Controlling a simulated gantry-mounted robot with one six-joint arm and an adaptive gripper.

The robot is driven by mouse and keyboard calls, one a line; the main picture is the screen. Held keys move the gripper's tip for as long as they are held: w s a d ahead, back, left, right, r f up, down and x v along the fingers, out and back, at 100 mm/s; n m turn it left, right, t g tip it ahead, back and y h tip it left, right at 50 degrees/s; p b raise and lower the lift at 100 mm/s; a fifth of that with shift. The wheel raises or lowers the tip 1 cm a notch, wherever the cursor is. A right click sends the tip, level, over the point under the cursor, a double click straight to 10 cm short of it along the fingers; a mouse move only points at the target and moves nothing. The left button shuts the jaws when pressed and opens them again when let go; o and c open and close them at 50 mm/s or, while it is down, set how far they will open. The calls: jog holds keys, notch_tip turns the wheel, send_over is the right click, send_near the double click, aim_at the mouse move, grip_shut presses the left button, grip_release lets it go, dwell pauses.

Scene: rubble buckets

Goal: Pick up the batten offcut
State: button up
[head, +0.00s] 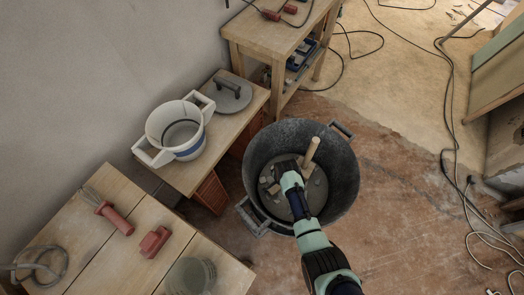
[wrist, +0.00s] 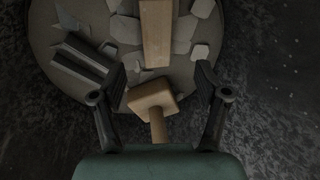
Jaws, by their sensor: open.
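A straight, pale wooden bar, likely the batten offcut (wrist: 157,35), lies among rubble at the top middle of the wrist view, its upper end cut off by the frame. Just below it is a wooden block with a round handle (wrist: 153,97), like a mallet. My gripper (wrist: 162,73) is open, its fingers on either side of the gap between these two pieces; nothing is held. In the head view my gripper (head: 284,168) reaches down inside the dark bucket (head: 345,180). A wooden stick (head: 311,152) stands up beside it; I cannot tell which piece it is.
Grey rubble and a dark ridged piece (wrist: 82,62) lie around the wood. The bucket wall surrounds the gripper. A white bucket (head: 192,150) and a grey float (head: 232,94) stand on a bench to the left. Cables (head: 455,130) lie on the floor at right.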

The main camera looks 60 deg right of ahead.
aim_at(278, 186)
jog(key=shift+s+a+f, duration=0.15)
jog(key=shift+a+f, duration=0.05)
jog(key=shift+a, duration=0.05)
jog(key=f+b, duration=0.1)
jog(key=f, duration=0.1)
jog(key=shift+s+a+f+b, duration=0.1)
jog(key=shift+a+f+b, duration=0.25)
jog(key=shift+b, duration=0.05)
jog(key=shift+d, duration=0.15)
jog(key=f+b, duration=0.3)
jog(key=w+d+f+b, duration=0.1)
jog(key=f, duration=0.1)
jog(key=shift+d+b, duration=0.1)
jog(key=shift+b, duration=0.3)
jog(key=shift+r, duration=0.15)
jog(key=c, duration=1.3)
notch_tip(278, 186, up, 20)
jog(key=p, duration=1.2)
